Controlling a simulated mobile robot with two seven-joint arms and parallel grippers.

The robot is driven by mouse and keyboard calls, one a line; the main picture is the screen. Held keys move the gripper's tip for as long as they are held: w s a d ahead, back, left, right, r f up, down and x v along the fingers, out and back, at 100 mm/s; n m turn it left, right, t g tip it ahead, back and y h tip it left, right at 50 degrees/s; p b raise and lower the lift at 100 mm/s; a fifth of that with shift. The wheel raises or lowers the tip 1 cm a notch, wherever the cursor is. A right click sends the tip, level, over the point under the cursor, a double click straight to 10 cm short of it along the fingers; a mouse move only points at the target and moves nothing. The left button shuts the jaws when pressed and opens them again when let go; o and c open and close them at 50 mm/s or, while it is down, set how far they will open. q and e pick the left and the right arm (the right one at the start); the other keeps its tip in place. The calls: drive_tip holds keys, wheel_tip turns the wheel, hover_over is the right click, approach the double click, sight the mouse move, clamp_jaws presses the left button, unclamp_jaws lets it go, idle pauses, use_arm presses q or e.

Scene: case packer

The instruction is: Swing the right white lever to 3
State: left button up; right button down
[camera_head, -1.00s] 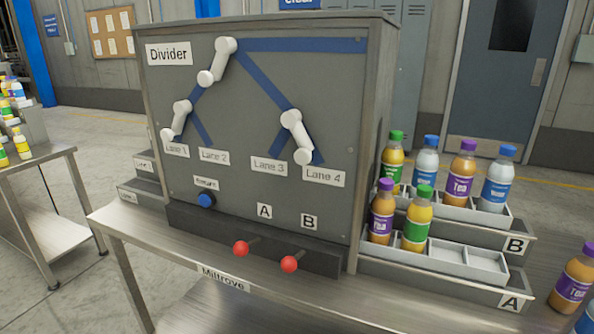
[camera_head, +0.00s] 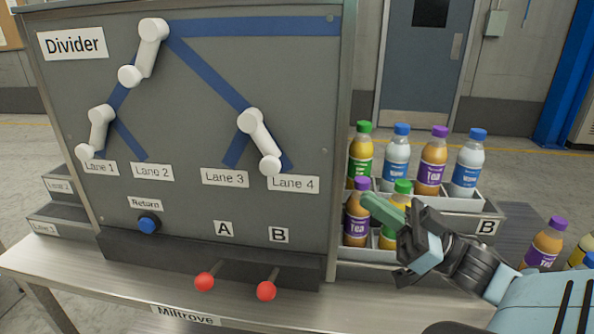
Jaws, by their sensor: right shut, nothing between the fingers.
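The right white lever (camera_head: 259,140) is on the grey Divider panel (camera_head: 200,90). Its lower end points down and right, along the blue line toward the Lane 4 label (camera_head: 293,183). The Lane 3 label (camera_head: 225,177) is to its left, below the other blue branch. My right gripper (camera_head: 375,206) is shut and empty, with its fingers pointing left. It appears in front of the bottles, to the right of the panel and apart from the lever. My left gripper is not in view.
A top white lever (camera_head: 144,52) and a left white lever (camera_head: 97,132) share the panel. Below are a blue Return button (camera_head: 149,223) and two red knobs (camera_head: 204,282) (camera_head: 266,291). Bottles (camera_head: 397,160) stand in trays at the right. Space before the panel looks clear.

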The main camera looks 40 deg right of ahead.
sight(278, 164)
drive_tip(key=w+f+p+x, duration=0.1)
drive_tip(key=f+x, duration=0.1)
drive_tip(key=x, duration=1)
drive_tip(key=shift+w+a, duration=0.4)
drive_tip(key=shift+w, duration=0.05)
drive_tip(key=shift+f, duration=0.25)
drive_tip(key=shift+w+a+f+t, duration=0.1)
drive_tip(key=shift+w+f+t, duration=0.1)
drive_tip(key=shift+t, duration=0.3)
drive_tip(key=w+a+f+t+y, duration=0.1)
drive_tip(key=w+a+f+t, duration=0.1)
drive_tip(key=w+a, duration=0.4)
drive_tip(key=shift+w+a+f+m, duration=0.4)
drive_tip(key=shift+w+f, duration=0.2)
drive_tip(key=shift+w, duration=0.25)
